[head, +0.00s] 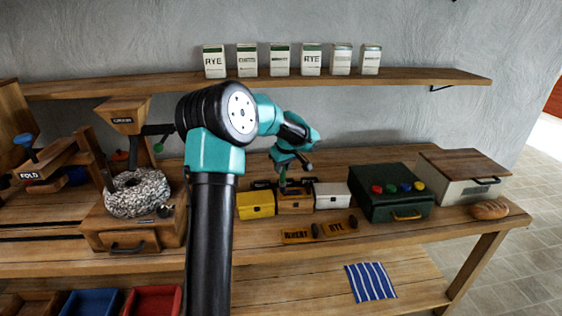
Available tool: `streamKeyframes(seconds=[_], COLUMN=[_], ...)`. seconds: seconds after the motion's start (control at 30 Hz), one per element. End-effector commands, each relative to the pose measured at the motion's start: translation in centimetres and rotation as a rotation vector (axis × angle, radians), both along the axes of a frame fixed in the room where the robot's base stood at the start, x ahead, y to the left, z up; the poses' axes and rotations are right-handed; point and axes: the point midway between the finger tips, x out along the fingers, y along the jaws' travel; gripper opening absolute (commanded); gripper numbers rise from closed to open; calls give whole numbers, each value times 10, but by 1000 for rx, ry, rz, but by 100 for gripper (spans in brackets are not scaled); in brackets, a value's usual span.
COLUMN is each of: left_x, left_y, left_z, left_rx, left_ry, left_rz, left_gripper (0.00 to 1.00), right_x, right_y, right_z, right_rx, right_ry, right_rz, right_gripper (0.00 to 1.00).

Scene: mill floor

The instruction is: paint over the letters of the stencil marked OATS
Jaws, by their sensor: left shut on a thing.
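Two wooden stencil plates lie flat near the front of the bench. One reads WHEAT (297,237) and the other reads RYE (337,225); each has a dark knob. I cannot make out a stencil marked OATS. My left gripper (283,180) is shut on a slim green thing, perhaps a brush handle, pointing down. It is over the small brown box (295,205), which stands between a yellow box (255,204) and a white box (332,195). I cannot tell whether the green thing touches the brown box. My right gripper is not in view.
A dark green case (390,208) with coloured knobs stands right of the boxes, then a lidded bin (465,195) and a loaf (489,209). Cartons line the shelf (300,82) above. A striped cloth (370,282) lies lower down.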

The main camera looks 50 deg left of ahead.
Motion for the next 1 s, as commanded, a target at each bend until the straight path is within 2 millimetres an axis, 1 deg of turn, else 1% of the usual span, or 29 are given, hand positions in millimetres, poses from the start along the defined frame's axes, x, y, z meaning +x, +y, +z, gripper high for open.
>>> streamKeyframes(seconds=[0.03,0.1,0.23,0.3,0.37,0.4,0.57,0.6,0.67,0.8,0.87,0.93,1.0], left_x=[0,3,8,5,1,-1,-9,-4,0,7,6,6,5], left_y=[0,-2,-4,-10,-15,-11,-6,-3,-5,-10,-9,-8,-8], left_z=[-7,-10,-11,-9,-11,-12,-11,-12,-8,-10,-6,11,15], left_rx=[-1,-1,0,-1,-1,0,0,0,0,-1,1,2,0], left_ry=[2,0,0,0,2,1,1,0,-1,1,-1,-6,-2], left_rz=[-2,3,11,10,10,11,3,3,4,9,11,12,14], left_gripper=[1,1,1,1,1,1,1,1,1,1,1,1,1], right_x=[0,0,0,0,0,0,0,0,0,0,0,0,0], right_y=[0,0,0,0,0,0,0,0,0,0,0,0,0], right_z=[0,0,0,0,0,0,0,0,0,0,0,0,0], right_rx=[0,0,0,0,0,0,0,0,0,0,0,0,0], right_ry=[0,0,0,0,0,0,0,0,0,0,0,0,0], right_rz=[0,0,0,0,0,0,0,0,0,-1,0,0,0], right_gripper=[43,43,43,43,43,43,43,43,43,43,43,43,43])
